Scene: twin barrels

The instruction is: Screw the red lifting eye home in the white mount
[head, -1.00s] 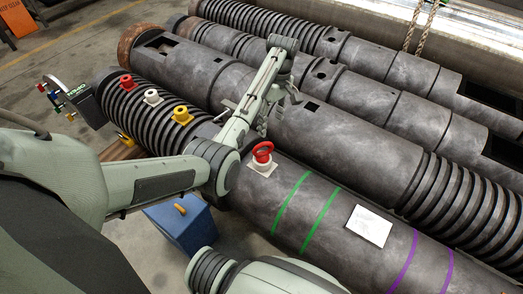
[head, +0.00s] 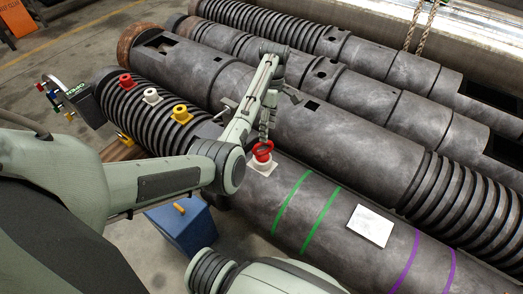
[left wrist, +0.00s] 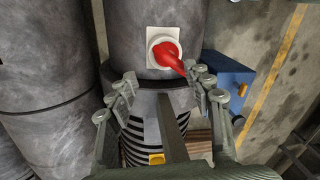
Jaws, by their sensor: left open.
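The red lifting eye (head: 262,149) stands on the white mount (head: 264,168) on the near dark barrel. My left gripper (head: 266,132) is open and just behind the eye in the head view, its fingers pointing down towards it. In the left wrist view the eye (left wrist: 165,52) sits on the square white mount (left wrist: 152,36), beyond the open fingers (left wrist: 161,82). No finger clearly grips it. Whether a finger touches it I cannot tell, and the thread is hidden. My right gripper is out of view.
Red, white and yellow fittings (head: 152,96) sit on the ribbed end of the near barrel. A blue block (head: 180,224) stands on the floor below. More dark barrels lie behind. Green bands (head: 320,220) and a white sheet (head: 369,226) mark the barrel to the right.

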